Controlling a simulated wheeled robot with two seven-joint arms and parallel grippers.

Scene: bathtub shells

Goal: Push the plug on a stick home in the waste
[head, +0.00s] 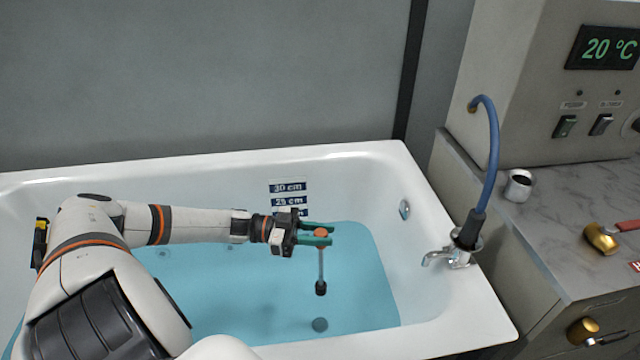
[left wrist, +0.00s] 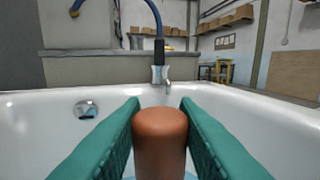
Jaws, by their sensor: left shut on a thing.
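The plug on a stick has an orange-brown knob (head: 320,233), a thin grey rod and a dark plug end (head: 321,288). It hangs upright over the blue water. My left gripper (head: 316,234) is shut on the knob with its green fingers. The left wrist view shows the knob (left wrist: 160,128) between both fingers. The waste (head: 320,324) is a dark round spot in the tub floor under the water, a little below the plug end in the head view. I cannot tell the exact gap between them. My right gripper is not in view.
The white bathtub (head: 450,300) holds blue water (head: 365,290). A tap (head: 455,257) with a blue hose (head: 492,150) stands on the right rim. An overflow (head: 404,209) and a depth scale (head: 287,187) are on the tub walls. A marble counter (head: 550,220) is at right.

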